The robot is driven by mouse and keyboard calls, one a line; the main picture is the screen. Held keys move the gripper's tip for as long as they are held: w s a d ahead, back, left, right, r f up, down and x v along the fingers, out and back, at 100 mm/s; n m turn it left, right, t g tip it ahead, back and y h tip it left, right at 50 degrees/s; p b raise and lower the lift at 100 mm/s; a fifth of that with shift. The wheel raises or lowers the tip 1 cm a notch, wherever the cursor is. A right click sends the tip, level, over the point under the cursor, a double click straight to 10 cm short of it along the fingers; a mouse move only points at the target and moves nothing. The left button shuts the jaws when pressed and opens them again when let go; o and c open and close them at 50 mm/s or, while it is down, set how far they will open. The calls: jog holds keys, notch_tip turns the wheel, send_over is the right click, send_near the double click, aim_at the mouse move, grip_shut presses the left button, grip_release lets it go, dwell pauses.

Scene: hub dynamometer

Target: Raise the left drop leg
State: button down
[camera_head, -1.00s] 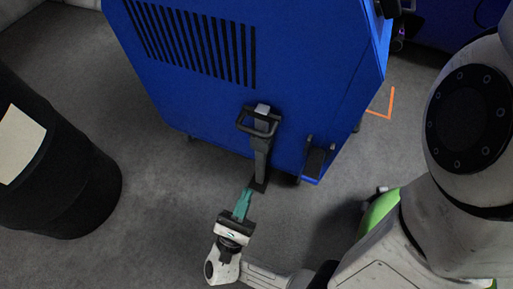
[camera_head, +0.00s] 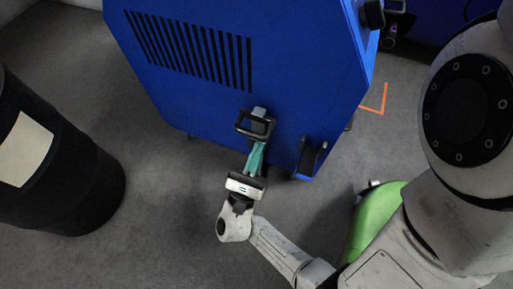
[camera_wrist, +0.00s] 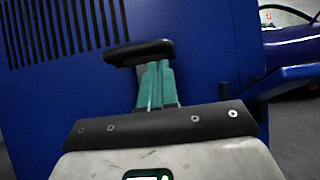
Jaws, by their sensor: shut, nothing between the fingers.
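The left drop leg (camera_head: 257,119) is a dark upright with a looped black handle at its top, on the end of the blue cabinet. Its lower part is mostly hidden behind my gripper. My gripper (camera_head: 257,146) has teal fingers, shut together and empty, just below the handle loop in the head view. In the wrist view the fingers (camera_wrist: 155,66) reach up to the black handle bar (camera_wrist: 140,51) and overlap it. I cannot tell whether they touch it. A second, shorter dark leg (camera_head: 311,156) stands to the right on the cabinet.
The blue cabinet (camera_head: 290,80) with a slotted vent fills the space ahead. A black barrel (camera_head: 75,185) with a pale label stands at the left. An orange floor mark (camera_head: 384,100) lies at the right. Grey floor is clear between barrel and cabinet.

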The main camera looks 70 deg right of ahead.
aim_at(256, 134)
jog(key=shift+r, duration=0.45)
notch_tip(256, 134, up, 9)
jog(key=p, duration=0.8)
jog(key=shift+d, duration=0.1)
jog(key=b+v, duration=0.3)
jog(key=v, duration=0.8)
dwell(0.5)
